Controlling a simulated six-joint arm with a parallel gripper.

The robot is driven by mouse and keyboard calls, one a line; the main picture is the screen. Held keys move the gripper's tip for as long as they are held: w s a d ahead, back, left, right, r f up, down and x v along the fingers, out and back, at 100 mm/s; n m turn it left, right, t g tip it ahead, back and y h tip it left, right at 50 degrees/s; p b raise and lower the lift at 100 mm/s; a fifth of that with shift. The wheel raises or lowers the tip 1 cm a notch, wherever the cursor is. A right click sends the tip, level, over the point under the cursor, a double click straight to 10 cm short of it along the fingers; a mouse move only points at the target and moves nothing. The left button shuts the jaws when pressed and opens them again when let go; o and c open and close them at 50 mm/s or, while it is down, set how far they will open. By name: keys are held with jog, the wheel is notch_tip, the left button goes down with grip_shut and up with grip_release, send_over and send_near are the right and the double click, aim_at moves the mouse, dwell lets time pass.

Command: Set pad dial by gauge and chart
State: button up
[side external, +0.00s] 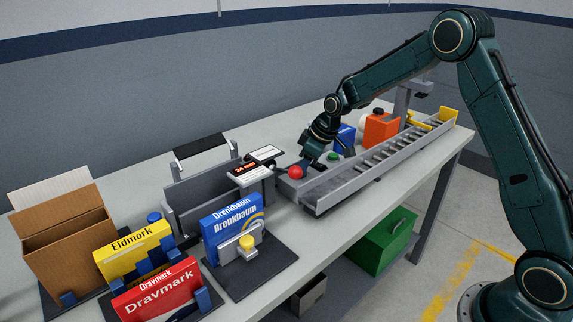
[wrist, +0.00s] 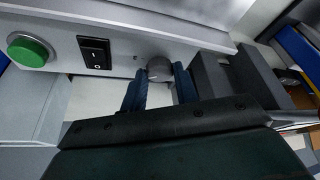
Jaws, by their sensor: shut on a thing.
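My gripper (side external: 311,155) points down at the near end of the conveyor, beside a red mushroom button (side external: 295,172) and a green button (side external: 333,156). In the wrist view its two dark blue fingers (wrist: 160,92) are shut on a small grey knob (wrist: 159,68) on the grey panel. The knob is partly hidden by the fingers. A small display (side external: 245,168) with red digits, too small to read surely, stands left of the gripper.
A black rocker switch (wrist: 95,53) and green button (wrist: 29,50) sit left of the knob. The yellow Eidmork box (side external: 133,252), red Dravmark box (side external: 155,291) and brown carton (side external: 66,235) stand at left. An orange container (side external: 381,129) is behind the conveyor (side external: 348,182).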

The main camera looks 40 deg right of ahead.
jog(key=shift+w+d+n+g+y, duration=0.1)
jog(key=shift+n+g+y, duration=0.3)
jog(key=shift+n, duration=1.2)
jog(key=o, duration=1)
jog(key=shift+v, duration=7)
